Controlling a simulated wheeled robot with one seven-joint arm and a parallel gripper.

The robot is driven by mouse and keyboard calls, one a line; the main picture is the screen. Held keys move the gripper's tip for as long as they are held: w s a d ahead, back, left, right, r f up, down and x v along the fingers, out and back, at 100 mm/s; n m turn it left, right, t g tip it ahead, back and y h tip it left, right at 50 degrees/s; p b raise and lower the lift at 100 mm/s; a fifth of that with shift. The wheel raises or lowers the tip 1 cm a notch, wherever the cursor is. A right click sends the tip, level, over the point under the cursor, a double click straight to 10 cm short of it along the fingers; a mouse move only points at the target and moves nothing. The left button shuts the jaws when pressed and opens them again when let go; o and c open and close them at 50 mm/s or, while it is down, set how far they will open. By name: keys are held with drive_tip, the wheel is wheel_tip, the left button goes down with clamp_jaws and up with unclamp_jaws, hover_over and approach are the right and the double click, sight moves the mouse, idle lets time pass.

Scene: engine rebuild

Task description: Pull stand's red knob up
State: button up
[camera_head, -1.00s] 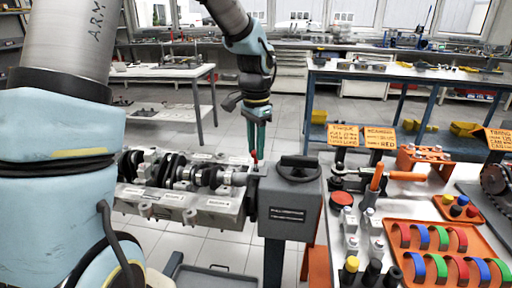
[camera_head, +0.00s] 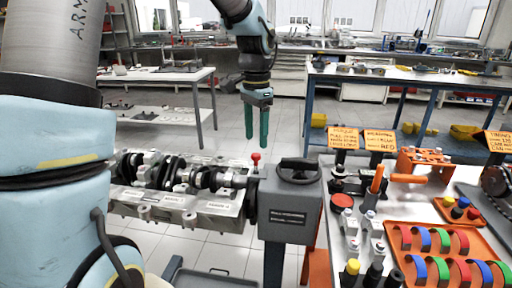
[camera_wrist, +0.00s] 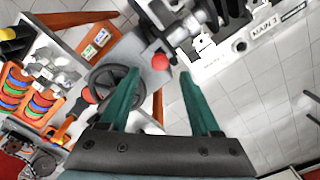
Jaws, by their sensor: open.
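The stand's red knob (camera_head: 256,157) sits on top of a short pin between the engine block and the grey stand head (camera_head: 289,203). In the wrist view the red knob (camera_wrist: 159,62) shows beyond the fingertips, roughly midway between their lines. My gripper (camera_head: 257,139) is open and empty, pointing down. In the head view its green fingertips are a little above the knob and appear apart from it. In the wrist view my gripper (camera_wrist: 158,82) has its fingers wide apart.
A black handwheel (camera_head: 298,171) is on the stand head, just right of the knob. The engine block with its crankshaft (camera_head: 190,178) is to the left. A workbench with an orange tray (camera_head: 440,238), bottles and signs stands at the right.

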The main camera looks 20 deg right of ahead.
sight(255, 154)
wheel_tip(255, 154, up, 6)
drive_tip(key=shift+r+b, duration=0.25)
drive_tip(key=shift+b, duration=0.05)
drive_tip(key=shift+a, duration=0.1)
drive_tip(key=s+a+f+n, duration=0.2)
drive_tip(key=a+f+n, duration=0.2)
drive_tip(key=a, duration=0.5)
drive_tip(key=s+a+f+n+t, duration=0.1)
drive_tip(key=a+f+n, duration=0.3)
drive_tip(key=a, duration=0.5)
drive_tip(key=s+a+f+n, duration=0.3)
drive_tip(key=a+f+n, duration=0.2)
drive_tip(key=a, duration=0.4)
drive_tip(key=shift+a+n+t, duration=0.25)
drive_tip(key=shift+n+t, duration=0.05)
